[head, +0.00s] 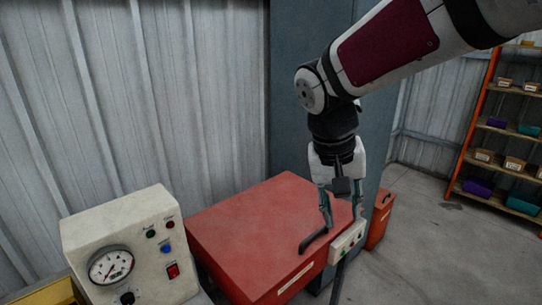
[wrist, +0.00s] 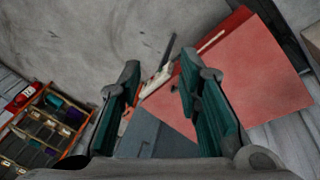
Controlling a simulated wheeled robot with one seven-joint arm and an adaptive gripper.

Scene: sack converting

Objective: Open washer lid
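The washer is a red box with a flat red lid (head: 262,222), closed as far as I can see. A black bar handle (head: 313,241) sits near the lid's front right edge. My gripper (head: 327,218) points down just above the lid's right part, close to the handle's upper end. I cannot tell whether it touches the handle. In the wrist view the two fingers of my gripper (wrist: 160,85) stand apart with nothing clearly held between them. The red lid (wrist: 262,78) fills the right side there, and the handle is not clear.
A cream control box (head: 130,245) with a gauge and buttons stands left of the washer. A small white button panel (head: 346,243) is at its right front. A red bin (head: 380,220) stands behind it. Shelves (head: 500,130) are far right, with open floor (head: 430,250) before them.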

